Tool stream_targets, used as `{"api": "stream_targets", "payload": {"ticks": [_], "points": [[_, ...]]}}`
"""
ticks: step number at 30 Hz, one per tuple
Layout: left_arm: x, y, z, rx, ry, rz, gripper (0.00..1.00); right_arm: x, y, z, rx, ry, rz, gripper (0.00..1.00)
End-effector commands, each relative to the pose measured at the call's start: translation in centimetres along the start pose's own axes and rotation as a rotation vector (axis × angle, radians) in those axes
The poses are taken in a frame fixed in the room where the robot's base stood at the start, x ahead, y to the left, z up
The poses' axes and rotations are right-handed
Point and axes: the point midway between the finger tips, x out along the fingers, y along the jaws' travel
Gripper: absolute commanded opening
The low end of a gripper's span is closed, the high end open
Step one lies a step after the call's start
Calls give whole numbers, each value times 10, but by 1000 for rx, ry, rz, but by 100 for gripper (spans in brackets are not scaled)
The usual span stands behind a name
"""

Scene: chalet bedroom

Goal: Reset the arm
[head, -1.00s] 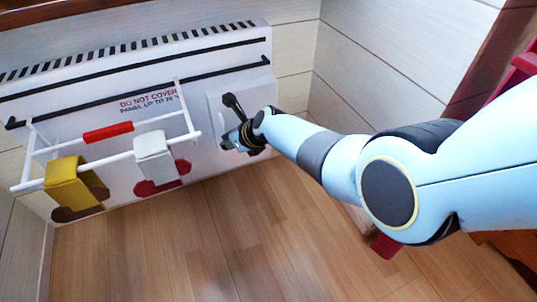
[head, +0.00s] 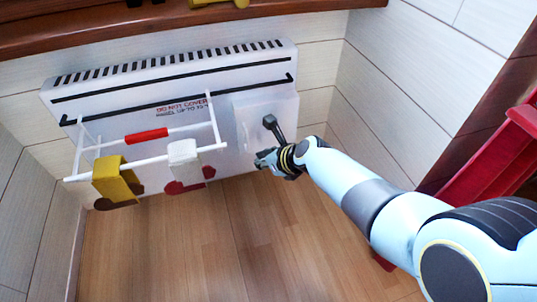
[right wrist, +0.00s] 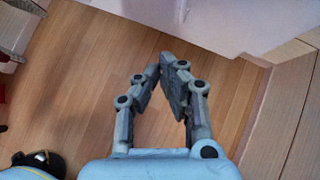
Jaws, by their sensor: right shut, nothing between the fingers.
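My right arm reaches in from the right in the head view. Its right gripper (head: 268,160) is beside the lower right part of a white panel heater (head: 75,100), just below a black lever (head: 272,126) on the heater's box. In the right wrist view the right gripper (right wrist: 165,72) has its fingertips together with nothing between them, above the wood floor. The heater's white side shows beyond the fingers there. Whether the gripper touches the heater or lever cannot be told. My left gripper is not in view.
A white rack (head: 150,167) on the heater carries a yellow cloth (head: 117,180), a white cloth (head: 184,158) and a red item (head: 146,135). A wooden ledge (head: 200,27) runs above. Red furniture (head: 490,160) stands at the right. The wood floor (head: 230,240) is clear.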

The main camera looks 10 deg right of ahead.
Motion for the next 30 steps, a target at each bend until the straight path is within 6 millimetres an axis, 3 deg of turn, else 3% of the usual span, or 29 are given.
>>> {"api": "stream_targets", "payload": {"ticks": [6,11,19,22,26,30], "points": [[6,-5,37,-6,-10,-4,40,-19,3,3,0,-1,-1,0],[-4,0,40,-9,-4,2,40,-36,5,4,0,-3,-2,0],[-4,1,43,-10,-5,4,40,-39,7,0,1,1,0,0],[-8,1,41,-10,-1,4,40,-44,12,-12,7,18,6,0],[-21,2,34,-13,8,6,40,-66,26,-67,20,99,18,0],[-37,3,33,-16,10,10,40,-109,46,-168,-66,261,37,0]]}}
